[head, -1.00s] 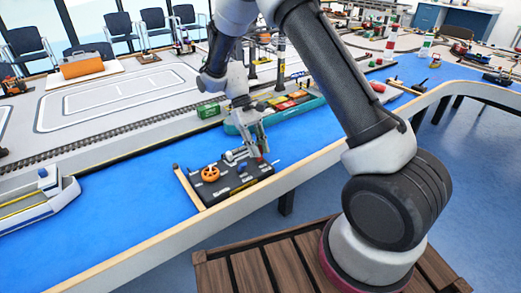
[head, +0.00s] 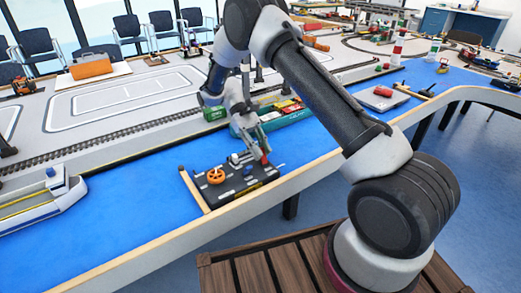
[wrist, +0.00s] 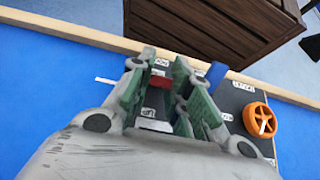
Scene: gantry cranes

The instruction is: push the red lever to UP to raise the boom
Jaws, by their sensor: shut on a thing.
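The black control box (head: 238,193) lies on the blue surface, with an orange wheel (head: 216,176) on its left part in the head view. The red lever (head: 265,158) stands at the box's right end, partly hidden by my gripper (head: 260,152). In the wrist view, my gripper (wrist: 160,75) has its green-padded fingers on both sides of the red lever (wrist: 160,82) and is shut on it. I cannot pick out the boom.
A wooden strip (head: 194,190) lies along the box's left end. A teal barge (head: 285,120) with coloured cargo is just behind my gripper. A grey boat (head: 40,200) is at the far left. Blue surface is clear between boat and box.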

